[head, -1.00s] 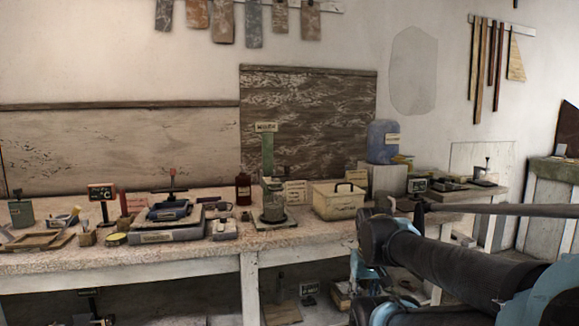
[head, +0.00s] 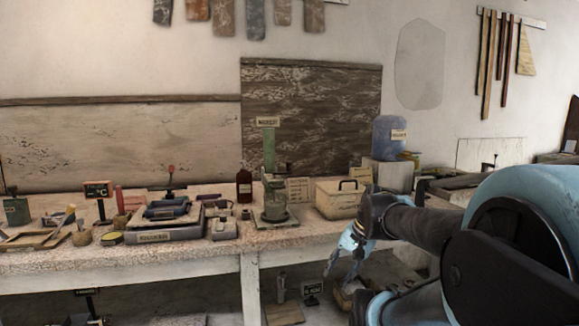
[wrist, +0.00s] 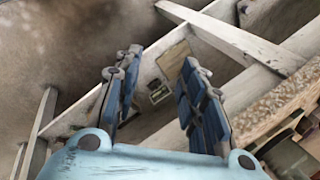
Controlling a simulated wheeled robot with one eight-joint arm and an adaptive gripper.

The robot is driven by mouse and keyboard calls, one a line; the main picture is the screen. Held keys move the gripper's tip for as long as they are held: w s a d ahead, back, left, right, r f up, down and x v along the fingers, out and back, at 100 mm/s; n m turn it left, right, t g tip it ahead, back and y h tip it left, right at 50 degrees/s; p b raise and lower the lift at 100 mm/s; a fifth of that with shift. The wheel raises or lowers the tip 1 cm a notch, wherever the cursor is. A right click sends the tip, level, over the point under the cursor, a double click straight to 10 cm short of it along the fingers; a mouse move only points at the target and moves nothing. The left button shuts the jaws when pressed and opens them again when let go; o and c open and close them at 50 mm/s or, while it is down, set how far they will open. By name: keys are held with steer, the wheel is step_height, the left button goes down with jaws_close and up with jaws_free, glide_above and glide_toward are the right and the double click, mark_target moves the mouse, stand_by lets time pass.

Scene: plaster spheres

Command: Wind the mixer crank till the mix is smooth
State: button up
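The mixer (head: 274,200) stands upright near the bench's front edge, left of a cream box. It has a green column, a cloudy cylindrical vessel on a flat base and a small label on top. A small dark part at the column's right may be the crank; it is too small to be sure. The mix cannot be made out. My gripper (head: 342,270) hangs below bench-top height, right of the mixer and apart from it. In the wrist view my gripper (wrist: 163,98) has its blue fingers spread with nothing between them. A greenish cylindrical vessel (wrist: 288,158), perhaps the mixer's, shows at lower right.
The cream lidded box (head: 338,198) is right of the mixer; a blue container (head: 387,138) stands behind it on a block. A brown bottle (head: 244,186) and a scale-like device with blue trays (head: 168,212) are to the left. The bench's front edge (wrist: 275,108) lies beside my gripper.

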steer(key=w+a+r+m+t+y, duration=0.1)
steer(key=w+a+r+m+y, duration=0.2)
steer(key=w+r+m, duration=0.2)
steer(key=m+t+y, duration=0.6)
steer(key=m+y, duration=0.3)
steer(key=m, duration=0.4)
glide_toward(289, 163)
steer(key=shift+w+d+x, duration=0.1)
steer(key=shift+w+x, duration=0.05)
steer(key=shift+x, duration=1.65)
steer(key=shift+w+d+x, duration=0.1)
steer(key=shift+w+x, duration=0.05)
steer(key=shift+x, duration=1.6)
steer(key=shift+w+d+x, duration=0.1)
steer(key=shift+w+x, duration=0.05)
steer(key=shift+x, duration=1.65)
steer(key=shift+f, duration=0.1)
jaws_close()
